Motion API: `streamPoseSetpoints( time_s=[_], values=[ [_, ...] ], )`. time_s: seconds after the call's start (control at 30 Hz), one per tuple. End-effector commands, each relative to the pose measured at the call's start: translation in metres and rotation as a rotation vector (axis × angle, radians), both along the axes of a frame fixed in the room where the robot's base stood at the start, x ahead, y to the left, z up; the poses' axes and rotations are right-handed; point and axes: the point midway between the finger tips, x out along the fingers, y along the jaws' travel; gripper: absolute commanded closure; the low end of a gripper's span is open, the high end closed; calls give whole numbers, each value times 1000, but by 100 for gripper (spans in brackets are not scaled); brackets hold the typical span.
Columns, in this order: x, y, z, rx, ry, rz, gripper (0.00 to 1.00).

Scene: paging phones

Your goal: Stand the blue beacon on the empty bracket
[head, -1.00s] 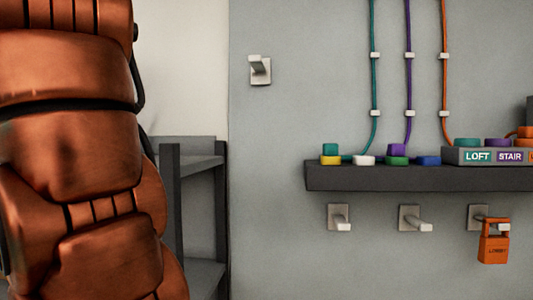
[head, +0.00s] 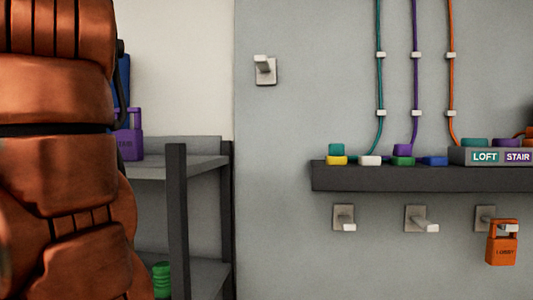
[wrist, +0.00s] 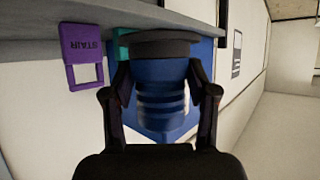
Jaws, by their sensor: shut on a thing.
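In the wrist view my gripper (wrist: 162,88) is shut on the blue beacon (wrist: 160,105), a ribbed blue body with a dark grey disc at its upper end in the picture. One finger lies on each side of it. I cannot tell whether it touches the shelf. In the head view my arm hides the gripper and the beacon. A bare white bracket (head: 265,71) sits alone high on the grey wall. Two more bare brackets, left (head: 344,218) and middle (head: 420,219), are below the dark ledge. An orange LOBBY handset (head: 502,248) hangs at the third bracket (head: 484,216).
A dark shelf rack (head: 178,215) stands at left, with a purple handset (head: 128,140) on top and a green ribbed object (head: 161,280) lower down. The dark ledge (head: 400,178) carries coloured blocks and labelled boxes. In the wrist view a purple STAIR handset (wrist: 83,48) is nearby.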

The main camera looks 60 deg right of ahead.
Motion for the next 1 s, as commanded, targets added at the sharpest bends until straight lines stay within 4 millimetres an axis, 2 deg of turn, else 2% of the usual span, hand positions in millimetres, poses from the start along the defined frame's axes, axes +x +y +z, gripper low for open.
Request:
streamPoseSetpoints(
  time_s=[0.57, 1.0],
  values=[
    [8, 0, -3, -1, 3, 1, 99],
    [24, 5, -7, -1, 1, 18, 99]
  ],
)
